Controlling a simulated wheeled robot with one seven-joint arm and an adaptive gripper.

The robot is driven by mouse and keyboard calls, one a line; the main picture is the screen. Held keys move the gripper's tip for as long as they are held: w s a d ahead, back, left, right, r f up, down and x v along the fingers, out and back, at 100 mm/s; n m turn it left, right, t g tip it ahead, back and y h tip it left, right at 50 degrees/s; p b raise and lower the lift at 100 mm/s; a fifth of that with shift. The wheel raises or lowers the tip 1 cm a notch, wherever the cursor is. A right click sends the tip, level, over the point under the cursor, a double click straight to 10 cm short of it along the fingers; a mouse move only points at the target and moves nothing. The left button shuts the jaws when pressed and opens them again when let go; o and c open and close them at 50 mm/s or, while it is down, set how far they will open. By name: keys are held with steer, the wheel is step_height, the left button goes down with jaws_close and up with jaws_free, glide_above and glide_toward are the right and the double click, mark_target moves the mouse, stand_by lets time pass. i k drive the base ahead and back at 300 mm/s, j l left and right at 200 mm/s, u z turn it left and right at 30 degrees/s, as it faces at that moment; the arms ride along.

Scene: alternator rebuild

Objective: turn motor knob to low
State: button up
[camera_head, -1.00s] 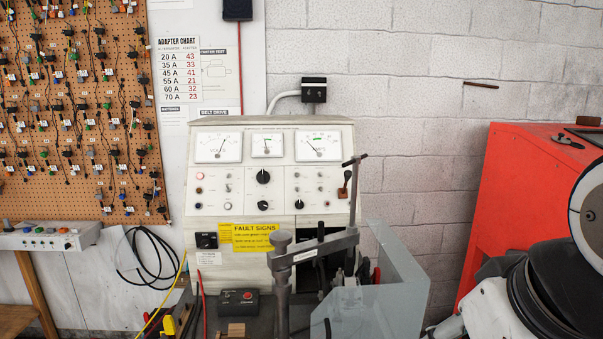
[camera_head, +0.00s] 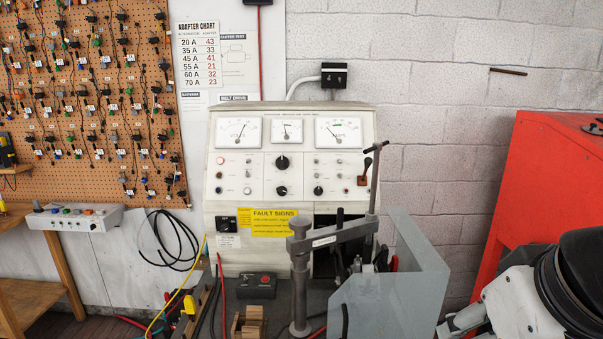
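The white tester cabinet (camera_head: 234,117) stands against the wall in the middle of the head view. Its panel has dial gauges on top and black knobs below: a larger knob (camera_head: 282,162), a smaller knob (camera_head: 281,191) under it and another small knob (camera_head: 318,190) to the right. A black module (camera_head: 227,223) sits lower left on the cabinet. The labels are too small to read, so I cannot tell which one is the motor knob or its setting. My arm shows at the lower right, well away from the panel; my gripper is not in view.
A grey clamp post and arm (camera_head: 299,252) and a grey metal guard (camera_head: 392,290) stand in front of the cabinet. A red cabinet (camera_head: 551,185) is at right. A black control box (camera_head: 256,285), wooden block (camera_head: 249,324) and cables lie on the bench. A pegboard (camera_head: 70,130) hangs at left.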

mark_target(281, 190)
steer(key=i+j, duration=0.1)
steer(key=j, duration=0.2)
steer(key=i+j, duration=0.15)
steer(key=j, duration=0.2)
steer(key=i+j, duration=0.1)
steer(key=j, duration=0.2)
steer(key=i+j, duration=0.1)
steer(key=j, duration=0.25)
